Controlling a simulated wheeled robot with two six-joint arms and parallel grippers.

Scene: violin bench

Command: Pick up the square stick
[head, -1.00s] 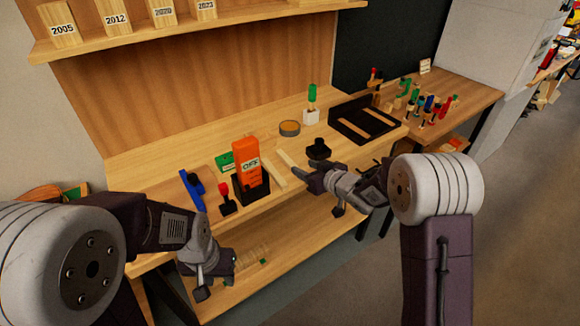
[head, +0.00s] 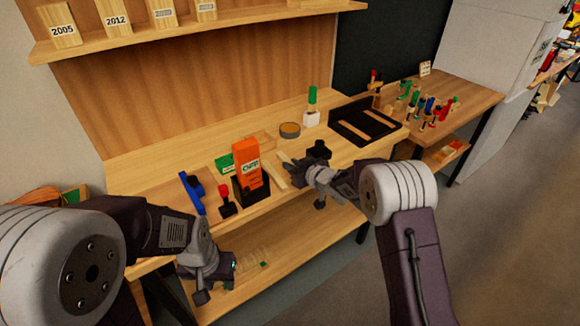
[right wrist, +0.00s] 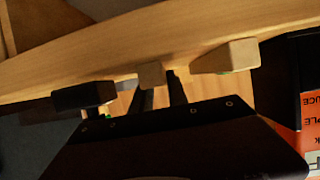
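A pale wooden stick (head: 274,173) lies on the bench just right of the orange box, left of my right gripper (head: 292,167). In the right wrist view, a small square-ended pale stick (right wrist: 151,74) is at the tips of my right gripper (right wrist: 160,88). A wider pale block (right wrist: 228,56) is to its right. A narrow gap shows between the two dark fingers, and I see nothing clasped between them. I cannot tell whether they touch the small stick. My left gripper (head: 208,284) hangs low before the bench's lower shelf; its fingers are unclear.
The orange box (head: 246,163) stands in a black holder. A blue tool (head: 192,192) and a red-topped tool (head: 225,199) are left of it. A round tin (head: 289,130) and a black tray (head: 350,136) lie behind my right gripper. A black piece (head: 320,150) is close to it.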

